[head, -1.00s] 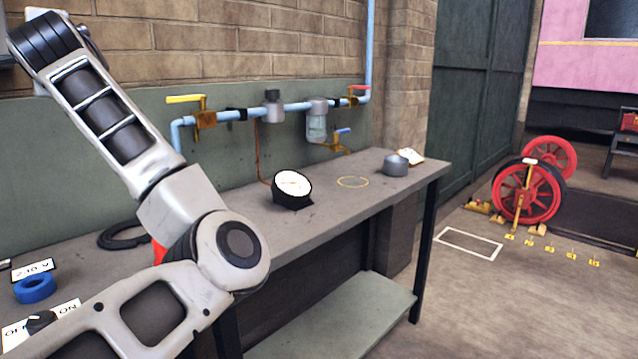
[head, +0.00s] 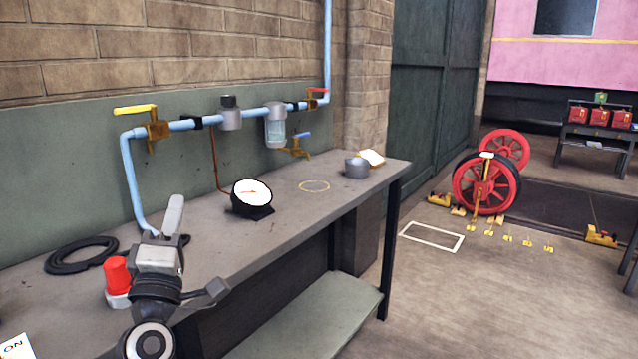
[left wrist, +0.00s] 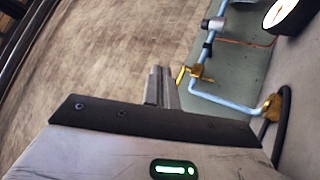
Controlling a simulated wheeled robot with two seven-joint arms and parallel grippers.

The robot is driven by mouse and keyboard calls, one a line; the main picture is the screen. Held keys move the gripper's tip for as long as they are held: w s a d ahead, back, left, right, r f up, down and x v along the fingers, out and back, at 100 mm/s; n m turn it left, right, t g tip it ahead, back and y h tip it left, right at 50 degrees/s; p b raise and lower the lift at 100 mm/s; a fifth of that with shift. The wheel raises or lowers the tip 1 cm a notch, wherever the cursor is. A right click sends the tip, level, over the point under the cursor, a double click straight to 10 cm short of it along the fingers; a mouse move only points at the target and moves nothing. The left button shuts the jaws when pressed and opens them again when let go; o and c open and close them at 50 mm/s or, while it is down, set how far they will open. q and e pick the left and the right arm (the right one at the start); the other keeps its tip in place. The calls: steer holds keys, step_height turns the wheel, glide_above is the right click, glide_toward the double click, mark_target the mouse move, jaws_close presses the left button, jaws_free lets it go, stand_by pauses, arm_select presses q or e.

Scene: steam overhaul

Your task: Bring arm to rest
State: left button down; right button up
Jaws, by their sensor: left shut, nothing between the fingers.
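My left gripper (head: 174,208) is in the lower left of the head view, in front of the workbench (head: 285,235). Its pale fingers point up and are together, with nothing held. In the left wrist view the left gripper's fingers (left wrist: 160,86) also lie side by side and empty, with the brick wall and blue pipe beyond. A red-topped button (head: 117,275) shows just left of the gripper in the head view. I cannot tell the exact gap between them. My right gripper is in neither view.
A blue pipe (head: 186,125) with valves runs along the wall. A round gauge (head: 252,194), a grey pot (head: 356,168) and a black coil (head: 80,256) are on the bench. Red wheels (head: 482,184) stand on the floor at right. The bench middle has free room.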

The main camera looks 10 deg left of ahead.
arm_select(q)
steer(key=s+d+f+m+g+h, duration=0.25)
steer(key=d+f+m+h, duration=0.4)
steer(key=f+m, duration=0.4)
steer(key=s+d+f+m+g+h, duration=0.1)
steer(key=s+d+f+m+g, duration=0.3)
steer(key=s+f, duration=0.5)
steer(key=s+d+f+m+g+h+p, duration=0.1)
steer(key=s+d+f+m+g, duration=0.4)
steer(key=s+f, duration=0.4)
step_height(320, 180, down, 5)
steer(key=shift+s+d+f+g, duration=0.1)
steer(key=shift+s+d+g, duration=0.15)
steer(key=shift+d+g, duration=0.6)
